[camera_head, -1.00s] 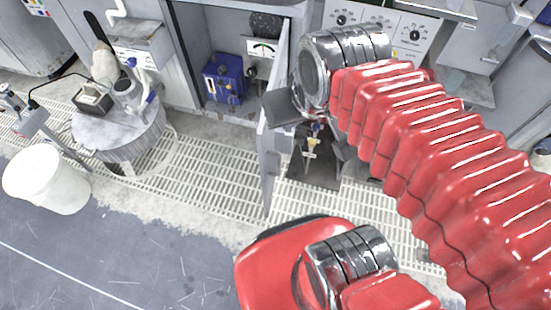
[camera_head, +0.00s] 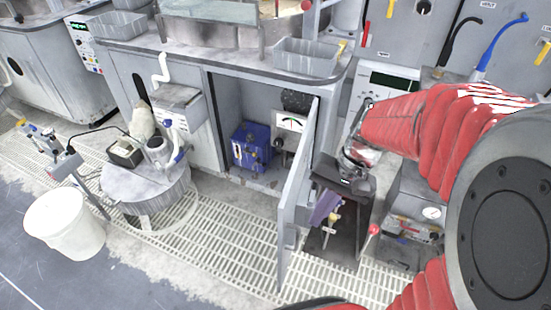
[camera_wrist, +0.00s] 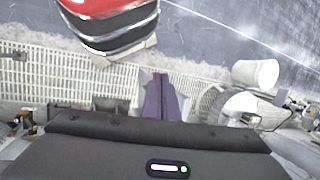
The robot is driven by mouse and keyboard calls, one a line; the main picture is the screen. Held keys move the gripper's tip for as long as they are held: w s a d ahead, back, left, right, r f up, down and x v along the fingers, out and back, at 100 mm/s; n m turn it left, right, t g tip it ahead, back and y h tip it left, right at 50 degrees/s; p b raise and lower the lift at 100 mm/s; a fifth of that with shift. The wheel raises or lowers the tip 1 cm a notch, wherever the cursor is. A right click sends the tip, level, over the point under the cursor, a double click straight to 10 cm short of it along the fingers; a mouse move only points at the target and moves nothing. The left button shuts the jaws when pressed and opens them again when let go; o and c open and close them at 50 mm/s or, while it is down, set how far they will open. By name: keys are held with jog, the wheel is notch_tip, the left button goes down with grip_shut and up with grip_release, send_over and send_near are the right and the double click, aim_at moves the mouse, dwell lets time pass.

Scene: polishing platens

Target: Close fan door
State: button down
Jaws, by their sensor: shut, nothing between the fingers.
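The grey cabinet door (camera_head: 294,215) stands open in the head view, swung out from the right side of the cabinet opening. I see it at a steep angle. A small latch or handle shows low on it. My gripper (camera_head: 320,212) is just right of the door, on its outer side, with its purple fingers pointing down. Whether they touch the door is unclear. The fingers are shut and empty. The wrist view also shows them together (camera_wrist: 160,100), in front of a pale surface that may be the door.
Inside the open cabinet are a blue box (camera_head: 251,147) and a gauge (camera_head: 291,123). A round stand (camera_head: 145,190) and a white bucket (camera_head: 64,224) are to the left. A red-knobbed lever (camera_head: 373,231) is right of my gripper. Pale floor grating (camera_head: 225,235) lies in front.

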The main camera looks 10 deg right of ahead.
jog(key=w+d+f+m+t+y, duration=0.1)
jog(key=d+f+m+t+y, duration=0.3)
jog(key=f+m, duration=0.5)
jog(key=w+d+f+m+t+y, duration=0.1)
jog(key=d+f+m+t+y, duration=0.4)
jog(key=f, duration=1.1)
jog(key=d+m+y, duration=0.1)
jog(key=m+y, duration=0.1)
jog(key=m, duration=0.1)
jog(key=shift+w+d+m+y, duration=0.15)
jog(key=shift+d+m+y, duration=0.15)
jog(key=shift+d+m, duration=0.1)
jog(key=shift+a, duration=0.15)
jog(key=x, duration=1.4)
jog(key=shift+w+r, duration=0.1)
jog(key=shift+w, duration=0.1)
